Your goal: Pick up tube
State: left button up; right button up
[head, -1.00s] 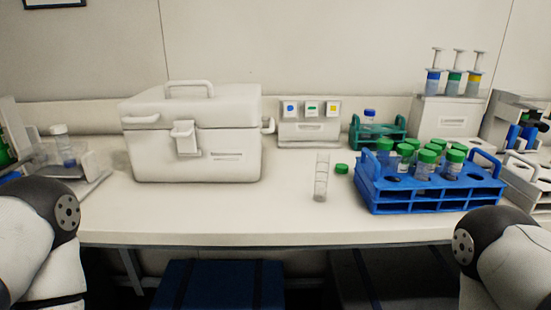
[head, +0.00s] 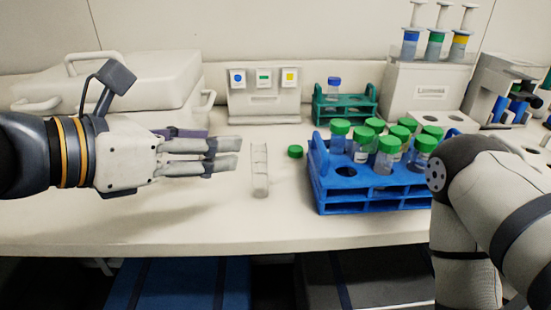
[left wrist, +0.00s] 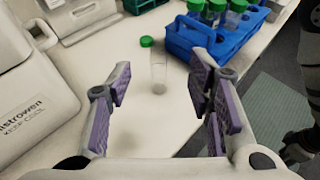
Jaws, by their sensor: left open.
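A clear, uncapped tube (head: 260,170) stands upright on the white bench, left of the blue rack. It also shows in the left wrist view (left wrist: 158,76), beyond and between my fingers. A green cap (head: 295,152) lies on the bench just right of the tube. My left gripper (head: 238,156) is open and empty, its fingers pointing right, with the tips a little left of the tube and apart from it. In the left wrist view the open gripper (left wrist: 160,95) shows purple finger pads.
A blue rack (head: 335,207) with several green-capped tubes stands right of the tube. A green rack (head: 366,112) and a dispenser with three coloured labels (head: 262,105) stand behind. A white cooler box (head: 130,80) is behind my left arm. The bench front is clear.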

aim_at(253, 144)
pick_arm(q)
jog(key=w+d+f, duration=0.1)
jog(key=w+d+f+b, duration=0.1)
jog(key=f, duration=0.1)
jog(key=shift+w+d+f, duration=0.1)
jog(key=shift+w+d, duration=0.1)
jog(key=shift+w, duration=0.1)
jog(key=x, duration=0.2)
jog(key=b+x, duration=0.1)
jog(key=x, duration=0.3)
jog(key=shift+w+d+r, duration=0.15)
jog(key=shift+w+r, duration=0.1)
jog(key=shift+r, duration=0.1)
jog(key=shift+w+d, duration=0.15)
jog(key=shift+w, duration=0.05)
jog(key=shift+r, duration=0.15)
pick_arm(e)
jog(key=shift+g, duration=0.8)
jog(key=s+f, duration=0.1)
jog(key=s, duration=0.1)
jog(key=s+f, duration=0.2)
jog(key=shift+a+f, duration=0.15)
jog(key=shift+f, duration=0.15)
pick_arm(q)
jog(key=c, duration=0.9)
